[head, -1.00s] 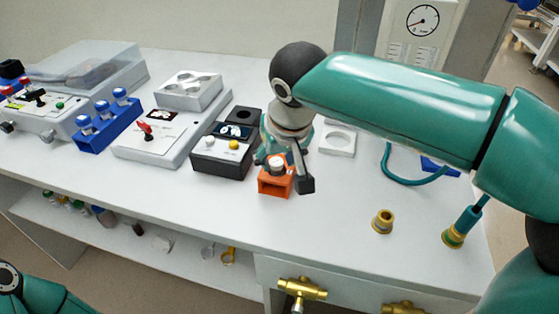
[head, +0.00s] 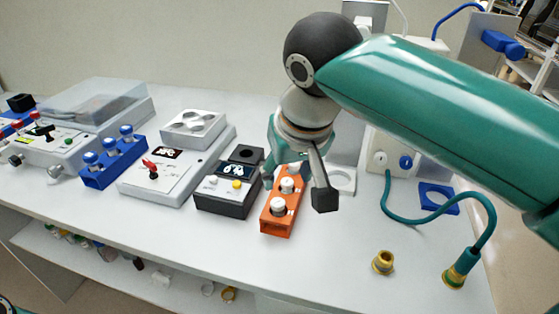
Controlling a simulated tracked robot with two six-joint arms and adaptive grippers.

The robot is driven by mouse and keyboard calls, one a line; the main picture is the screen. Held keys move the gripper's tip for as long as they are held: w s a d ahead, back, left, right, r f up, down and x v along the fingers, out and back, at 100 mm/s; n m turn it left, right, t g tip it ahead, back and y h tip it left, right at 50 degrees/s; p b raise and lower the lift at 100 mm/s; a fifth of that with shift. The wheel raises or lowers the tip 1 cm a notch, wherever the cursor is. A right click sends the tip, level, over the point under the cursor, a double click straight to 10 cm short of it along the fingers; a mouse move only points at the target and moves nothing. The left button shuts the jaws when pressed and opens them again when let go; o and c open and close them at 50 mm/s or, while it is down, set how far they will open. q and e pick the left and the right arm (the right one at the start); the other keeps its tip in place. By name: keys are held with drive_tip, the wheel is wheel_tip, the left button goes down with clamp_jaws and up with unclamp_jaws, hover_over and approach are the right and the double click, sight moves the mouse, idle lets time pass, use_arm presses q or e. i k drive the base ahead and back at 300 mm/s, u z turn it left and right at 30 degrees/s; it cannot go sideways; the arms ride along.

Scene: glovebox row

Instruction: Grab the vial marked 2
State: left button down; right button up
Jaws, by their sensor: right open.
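An orange rack (head: 276,225) stands on the bench, holding white-capped vials; two caps show clearly, the near one (head: 278,205) and one behind it (head: 287,185). My right gripper (head: 297,188) is open above the rack's far part, one dark-tipped finger to the right of it and the other to the left. The gripper partly hides the rack's far end. A blue rack (head: 114,170) at the left holds several vials with blue and white caps. No number on any vial is readable, so I cannot tell which is marked 2. My left gripper is out of view.
A white device (head: 165,170) with a red switch is further left. A brass fitting (head: 383,262) and a teal hose (head: 430,220) are at the right.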

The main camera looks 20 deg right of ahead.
sight(286, 183)
drive_tip(key=k, duration=1)
